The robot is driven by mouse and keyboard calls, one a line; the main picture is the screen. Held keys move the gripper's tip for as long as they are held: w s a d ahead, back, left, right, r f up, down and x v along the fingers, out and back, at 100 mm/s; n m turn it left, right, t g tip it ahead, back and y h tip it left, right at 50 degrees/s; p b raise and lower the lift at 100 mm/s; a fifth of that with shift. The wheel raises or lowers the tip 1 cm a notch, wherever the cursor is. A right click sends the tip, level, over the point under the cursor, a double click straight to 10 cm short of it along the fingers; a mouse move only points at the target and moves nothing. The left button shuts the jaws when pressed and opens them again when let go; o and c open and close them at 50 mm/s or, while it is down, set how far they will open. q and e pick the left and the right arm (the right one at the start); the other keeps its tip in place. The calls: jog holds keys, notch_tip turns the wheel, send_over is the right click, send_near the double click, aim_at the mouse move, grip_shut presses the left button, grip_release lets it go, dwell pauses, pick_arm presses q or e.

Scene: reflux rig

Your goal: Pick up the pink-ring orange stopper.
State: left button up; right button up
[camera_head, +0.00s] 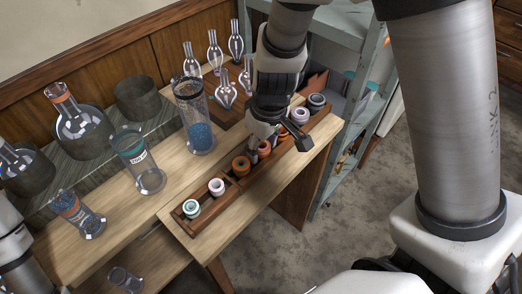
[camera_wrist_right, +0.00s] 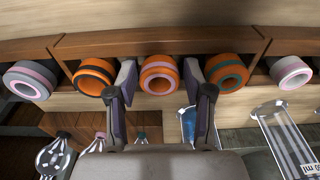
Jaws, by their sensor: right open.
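The pink-ring orange stopper (camera_wrist_right: 160,75) sits in the wooden rack in the right wrist view, upper middle. My right gripper (camera_wrist_right: 161,85) is open, with one finger on each side of this stopper. I cannot tell whether the fingers touch it. In the head view the right gripper (camera_head: 266,147) reaches down over the middle of the rack and partly hides the stopper (camera_head: 264,149). My left gripper is out of view.
A black-ring orange stopper (camera_wrist_right: 94,77) and a teal-ring orange stopper (camera_wrist_right: 227,73) flank it closely. The rack (camera_head: 221,203) runs along the wooden table's edge. Glass bulbs (camera_head: 226,94) and a blue-filled cylinder (camera_head: 199,135) stand behind.

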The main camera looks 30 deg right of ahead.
jog(key=shift+w+f, duration=0.15)
jog(key=shift+f, duration=0.45)
jog(key=shift+s+r, duration=0.15)
jog(key=shift+s, duration=0.05)
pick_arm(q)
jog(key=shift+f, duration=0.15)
pick_arm(e)
jog(key=c, duration=0.7)
jog(key=shift+c, duration=0.2)
pick_arm(q)
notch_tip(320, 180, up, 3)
jog(key=p, duration=0.3)
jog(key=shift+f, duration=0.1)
pick_arm(e)
notch_tip(320, 180, up, 10)
jog(key=shift+w, duration=0.1)
